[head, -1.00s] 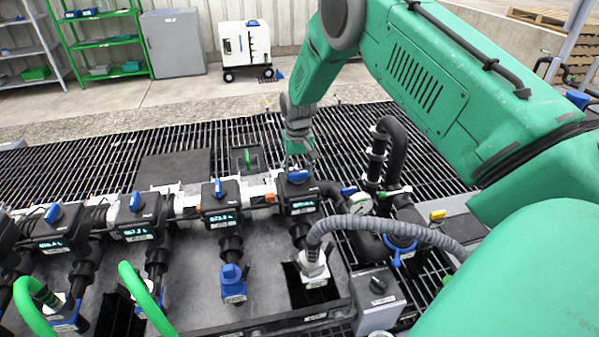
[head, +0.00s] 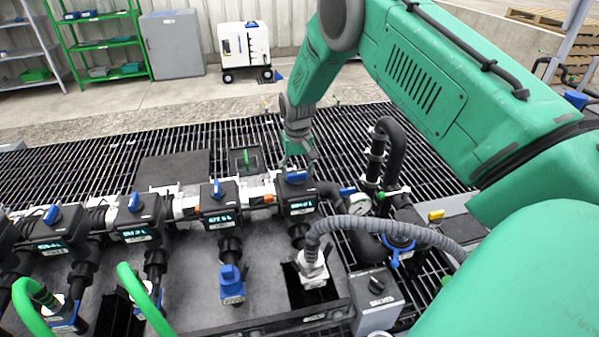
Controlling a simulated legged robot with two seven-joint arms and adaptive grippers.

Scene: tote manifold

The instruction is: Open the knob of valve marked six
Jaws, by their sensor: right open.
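A row of black valve boxes with blue knobs and lit displays runs along the manifold. The rightmost box in the row (head: 297,197) has a blue knob (head: 296,177) on top. My right gripper (head: 299,160) is open, just above and behind this knob. I cannot tell whether its fingers touch the knob. Further blue knobs show to the left: one on the adjacent valve (head: 217,189), one beyond it (head: 134,202) and one further left (head: 52,214). The valve markings are too small to read. My left gripper is not in view.
A grey corrugated hose (head: 385,226) and black pipes with a pressure gauge (head: 360,203) stand right of the rightmost valve. A grey switch box (head: 377,300) is in front. Green hoses (head: 140,295) rise at lower left. Black floor grating lies behind the manifold.

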